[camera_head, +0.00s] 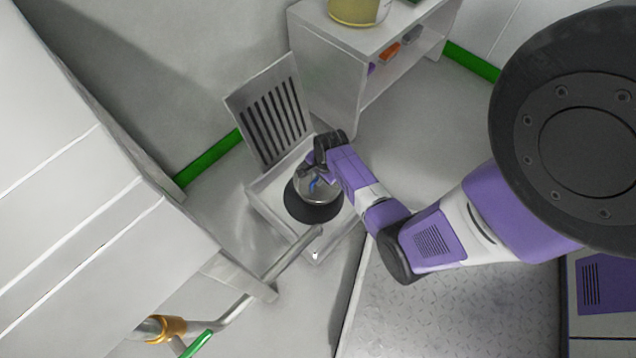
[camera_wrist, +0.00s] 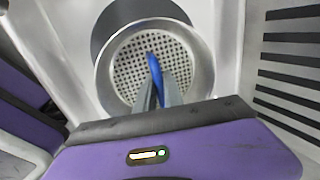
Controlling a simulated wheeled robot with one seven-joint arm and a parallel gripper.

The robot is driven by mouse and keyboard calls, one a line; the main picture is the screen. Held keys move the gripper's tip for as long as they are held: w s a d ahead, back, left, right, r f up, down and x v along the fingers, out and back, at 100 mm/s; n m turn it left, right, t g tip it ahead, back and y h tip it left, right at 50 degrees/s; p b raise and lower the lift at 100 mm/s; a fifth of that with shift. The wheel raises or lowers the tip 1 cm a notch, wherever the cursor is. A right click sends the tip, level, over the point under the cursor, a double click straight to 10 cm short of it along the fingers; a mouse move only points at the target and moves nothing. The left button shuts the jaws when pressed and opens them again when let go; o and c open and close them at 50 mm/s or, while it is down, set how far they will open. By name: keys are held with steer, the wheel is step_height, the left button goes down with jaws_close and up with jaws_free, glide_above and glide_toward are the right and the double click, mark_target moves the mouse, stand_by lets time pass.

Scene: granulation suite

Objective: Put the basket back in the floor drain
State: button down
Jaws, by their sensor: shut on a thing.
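The basket (camera_wrist: 130,65) is a round metal cup with a perforated floor, and it also shows in the head view (camera_head: 318,190). My gripper (camera_head: 316,172) is shut on the basket's blue handle (camera_wrist: 154,72), seen between the fingers in the wrist view. The floor drain (camera_head: 262,200) is a square, pale, open recess with a dark round opening (camera_head: 309,213). The basket overlaps this opening from above. A dark crescent of the opening shows past the basket's rim in the wrist view (camera_wrist: 103,33). How high the basket is above it is hard to tell.
A slotted grate (camera_head: 268,112) stands tilted at the drain's back edge, against the wall side. A pipe (camera_head: 290,255) ends over the drain's front edge, below a large white cabinet (camera_head: 90,200). A shelf unit (camera_head: 330,75) stands behind. Floor right of it is clear.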

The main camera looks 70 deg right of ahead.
steer(key=shift+f+b, duration=1.2)
steer(key=shift+f, duration=1.1)
steer(key=shift+f, duration=0.2)
steer(key=c, duration=1.5)
jaws_free()
steer(key=shift+o, duration=0.2)
steer(key=shift+r, duration=0.1)
